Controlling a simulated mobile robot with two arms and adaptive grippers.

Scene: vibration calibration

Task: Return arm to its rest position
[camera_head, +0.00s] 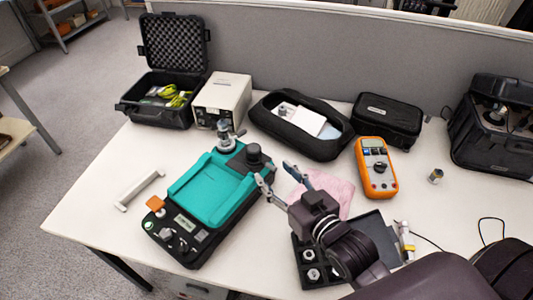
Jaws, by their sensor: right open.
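My right gripper (277,180) is open. Its arm comes in from the lower right, and its two fingers are spread, pointing up and left. It hangs over the table (95,215) at the right side of the teal and black calibration unit (208,190). I see nothing between its fingers. A silver sensor (226,137) stands upright at the back of the unit, and a dark knob (254,155) is at its back right corner. My left gripper is not in view.
A pink cloth (343,187) and a black tray of fittings (303,258) lie partly behind my right arm. An orange multimeter (376,170) lies right of the cloth. An open black case (158,113), a beige box (222,97) and black cases line the divider (310,55).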

